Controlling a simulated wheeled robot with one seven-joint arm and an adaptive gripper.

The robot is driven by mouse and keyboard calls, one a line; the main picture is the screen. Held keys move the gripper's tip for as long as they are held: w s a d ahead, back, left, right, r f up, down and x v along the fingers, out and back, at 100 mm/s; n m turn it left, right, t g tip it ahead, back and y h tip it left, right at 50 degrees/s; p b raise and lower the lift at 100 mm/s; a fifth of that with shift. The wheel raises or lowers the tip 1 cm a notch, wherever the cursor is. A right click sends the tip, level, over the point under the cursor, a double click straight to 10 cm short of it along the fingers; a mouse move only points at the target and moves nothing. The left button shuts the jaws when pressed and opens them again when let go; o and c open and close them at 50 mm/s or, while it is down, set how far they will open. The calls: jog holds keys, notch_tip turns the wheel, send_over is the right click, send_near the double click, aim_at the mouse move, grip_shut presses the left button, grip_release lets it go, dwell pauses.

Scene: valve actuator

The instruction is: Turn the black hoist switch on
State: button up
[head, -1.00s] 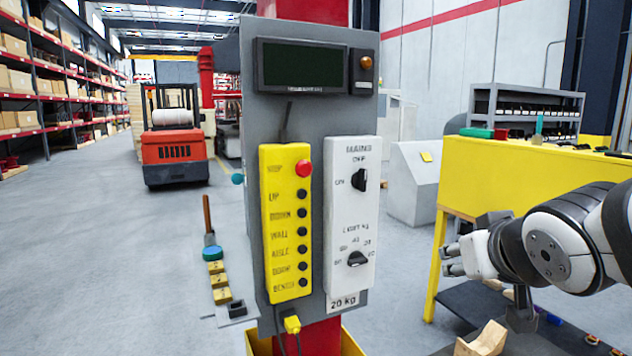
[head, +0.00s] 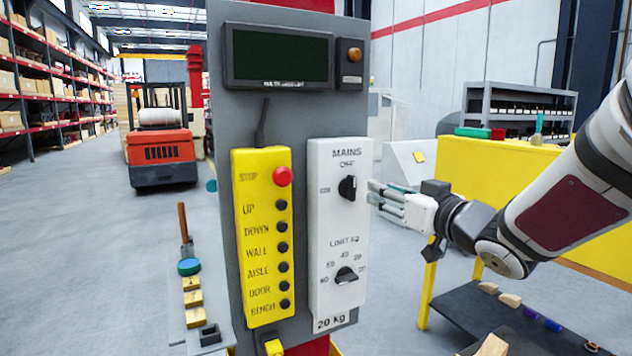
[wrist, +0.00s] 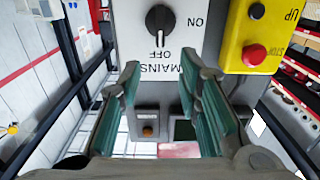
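The black MAINS switch (head: 348,188) is a round knob with a raised bar on the upper part of a white control panel (head: 325,225). In the wrist view, which shows the panel upside down, the switch (wrist: 160,20) has its white mark toward the OFF label, and ON is to one side. My gripper (head: 376,196) is just right of the switch in the head view. The wrist view shows its teal-padded fingers (wrist: 158,78) spread apart with nothing between them. The switch lies beyond the fingertips, apart from them.
A second black knob (head: 346,275), the limit selector, sits lower on the white panel. A yellow button box (head: 263,240) with a red stop button (head: 282,176) is to the left. A dark display (head: 278,57) is above. A yellow bench (head: 480,165) stands to the right.

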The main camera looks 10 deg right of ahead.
aim_at(355, 179)
jog(key=x, duration=1)
jog(key=shift+w, duration=0.1)
grip_shut()
